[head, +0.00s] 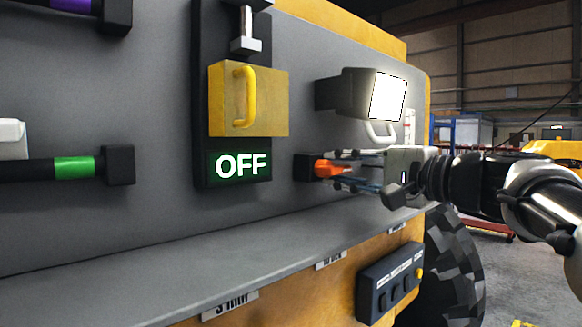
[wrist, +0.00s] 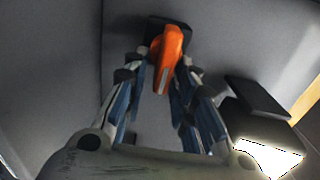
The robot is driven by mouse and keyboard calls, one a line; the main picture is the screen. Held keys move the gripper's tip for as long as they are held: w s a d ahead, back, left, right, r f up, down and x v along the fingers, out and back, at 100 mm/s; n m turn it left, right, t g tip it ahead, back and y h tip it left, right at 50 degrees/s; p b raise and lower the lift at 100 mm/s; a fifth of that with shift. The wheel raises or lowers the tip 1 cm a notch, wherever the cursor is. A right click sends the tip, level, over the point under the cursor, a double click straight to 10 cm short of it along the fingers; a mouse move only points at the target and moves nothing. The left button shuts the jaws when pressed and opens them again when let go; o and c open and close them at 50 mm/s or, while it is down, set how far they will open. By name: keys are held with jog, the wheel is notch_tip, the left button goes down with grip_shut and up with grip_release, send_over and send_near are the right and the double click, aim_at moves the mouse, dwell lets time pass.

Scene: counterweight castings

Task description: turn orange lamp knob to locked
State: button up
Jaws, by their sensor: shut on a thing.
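The orange lamp knob (head: 327,168) sticks out from a dark square base on the grey panel, below and left of the lit work lamp (head: 388,97). My gripper (head: 335,170) reaches it from the right and is shut on it. In the wrist view the orange knob (wrist: 168,58) lies between the two blue-padded fingers of my gripper (wrist: 164,80), its long grip slightly tilted and a pale mark near its lower end. The fingertips partly hide the knob's sides and base.
The lamp's dark housing (wrist: 256,98) is close to the right finger in the wrist view. A yellow box with a handle (head: 270,100) and an OFF display (head: 240,166) are to the left. A grey ledge (head: 200,265) runs below.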

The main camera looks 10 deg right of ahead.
jog(key=o, duration=0.7)
jog(key=shift+o, duration=0.2)
jog(key=v, duration=1.2)
